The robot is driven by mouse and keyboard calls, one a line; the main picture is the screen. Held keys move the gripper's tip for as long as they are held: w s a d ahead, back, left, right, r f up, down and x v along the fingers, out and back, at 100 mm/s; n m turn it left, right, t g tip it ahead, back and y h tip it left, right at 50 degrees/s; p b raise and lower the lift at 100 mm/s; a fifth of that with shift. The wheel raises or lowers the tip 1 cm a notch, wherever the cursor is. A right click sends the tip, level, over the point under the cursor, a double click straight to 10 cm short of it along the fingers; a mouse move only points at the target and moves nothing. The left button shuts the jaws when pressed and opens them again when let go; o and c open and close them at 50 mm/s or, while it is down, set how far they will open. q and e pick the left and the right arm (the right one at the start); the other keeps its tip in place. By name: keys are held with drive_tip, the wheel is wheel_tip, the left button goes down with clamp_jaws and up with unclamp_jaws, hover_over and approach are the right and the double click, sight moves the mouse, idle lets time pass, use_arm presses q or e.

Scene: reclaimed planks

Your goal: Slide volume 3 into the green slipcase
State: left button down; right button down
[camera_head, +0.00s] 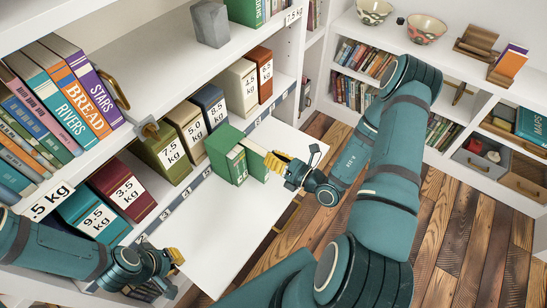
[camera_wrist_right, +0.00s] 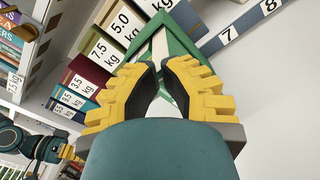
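The green slipcase (camera_head: 219,153) stands upright on the white pull-out board, just in front of the labelled boxes. A green volume with pale pages (camera_head: 257,148) sticks out of its right side, partly inside it; I cannot read its number. My right gripper (camera_head: 272,161) is at the volume's outer end, with its yellow fingers closed on it. In the right wrist view the fingers (camera_wrist_right: 160,68) flank the pale volume, and the green slipcase (camera_wrist_right: 183,30) is beyond them. My left gripper (camera_head: 177,257) hangs over the board's near left; whether it is open is unclear.
Weight-labelled boxes (camera_head: 168,152) line the shelf behind the slipcase. Several books (camera_head: 75,90) stand at upper left, with a grey block (camera_head: 210,23) on the upper shelf. The white board (camera_head: 225,220) is clear in front. A low bookcase (camera_head: 450,60) stands at right.

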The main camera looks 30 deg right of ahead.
sight(254, 146)
drive_tip(key=shift+x, duration=3.65)
idle(0.5)
drive_tip(key=v, duration=1.5)
drive_tip(key=shift+p, duration=0.45)
